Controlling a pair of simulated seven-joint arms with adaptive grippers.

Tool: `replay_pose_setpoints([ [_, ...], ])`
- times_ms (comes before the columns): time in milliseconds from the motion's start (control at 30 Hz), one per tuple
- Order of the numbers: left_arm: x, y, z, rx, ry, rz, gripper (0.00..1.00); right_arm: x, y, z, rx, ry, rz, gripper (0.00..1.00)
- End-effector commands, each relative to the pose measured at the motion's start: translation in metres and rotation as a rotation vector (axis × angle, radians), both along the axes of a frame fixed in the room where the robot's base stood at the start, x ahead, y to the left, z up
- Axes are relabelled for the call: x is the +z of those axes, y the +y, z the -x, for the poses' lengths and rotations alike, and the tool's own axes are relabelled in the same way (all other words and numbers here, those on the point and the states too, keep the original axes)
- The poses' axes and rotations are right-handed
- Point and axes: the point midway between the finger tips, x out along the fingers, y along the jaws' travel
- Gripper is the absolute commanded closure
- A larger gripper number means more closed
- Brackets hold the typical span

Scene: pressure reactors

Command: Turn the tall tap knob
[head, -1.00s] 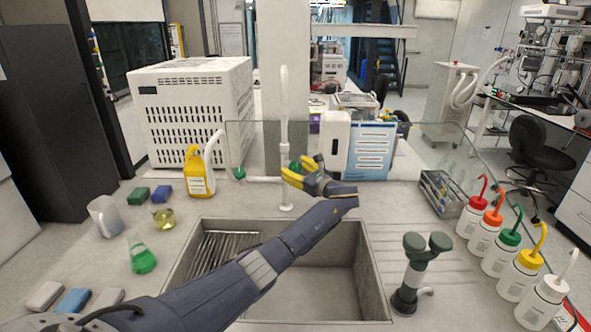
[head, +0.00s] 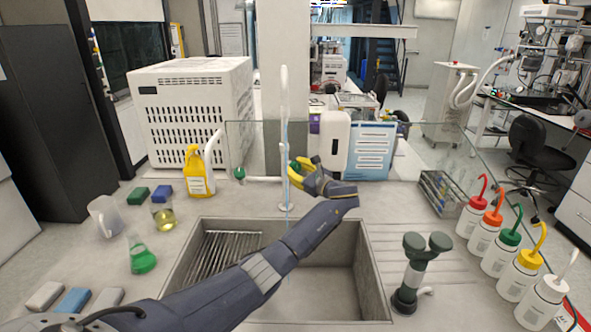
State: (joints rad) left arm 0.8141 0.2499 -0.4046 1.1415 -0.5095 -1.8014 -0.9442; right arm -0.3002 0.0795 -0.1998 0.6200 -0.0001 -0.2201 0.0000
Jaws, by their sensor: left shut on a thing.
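The tall white tap (head: 284,100) stands upright behind the sink. Its green knob (head: 294,167) is on the right side of the post, mostly hidden by my gripper. My left gripper (head: 299,170) has yellow fingertips and is shut on this knob, its arm reaching over the sink from the lower left. A thin pale blue line of water (head: 288,215) runs down in front of the tap towards the sink. A second green knob (head: 239,173) sits on the left side branch, untouched. My right gripper is not in view.
The sink (head: 372,265) lies below my arm. A dark eyewash fixture (head: 411,272) stands right of it. A yellow bottle (head: 197,173) and flasks are at left; several wash bottles (head: 498,250) line the right. A glass screen (head: 440,145) stands behind.

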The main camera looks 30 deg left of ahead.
Motion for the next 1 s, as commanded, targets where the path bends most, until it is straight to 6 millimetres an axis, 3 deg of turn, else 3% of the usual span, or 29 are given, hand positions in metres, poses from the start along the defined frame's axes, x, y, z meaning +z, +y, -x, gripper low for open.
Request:
replay_pose_setpoints([
  [300, -0.0011, -0.0005, -0.0007, -0.001, -0.273, 0.100, 0.99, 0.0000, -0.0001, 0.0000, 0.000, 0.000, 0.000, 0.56],
  [667, -0.0008, -0.0001, -0.0008, -0.001, -0.296, 0.107, 0.99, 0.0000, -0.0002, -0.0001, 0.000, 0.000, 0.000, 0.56],
  [700, -0.0009, -0.0001, -0.0009, -0.001, -0.296, 0.107, 0.65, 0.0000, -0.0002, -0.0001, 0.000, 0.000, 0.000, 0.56],
  [900, -0.0005, 0.0000, -0.0007, -0.001, -0.296, 0.106, 0.42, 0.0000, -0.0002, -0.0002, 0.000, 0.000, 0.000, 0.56],
  [1000, -0.0003, 0.0000, -0.0007, 0.000, -0.296, 0.105, 0.39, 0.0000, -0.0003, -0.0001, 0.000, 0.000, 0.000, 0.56],
])
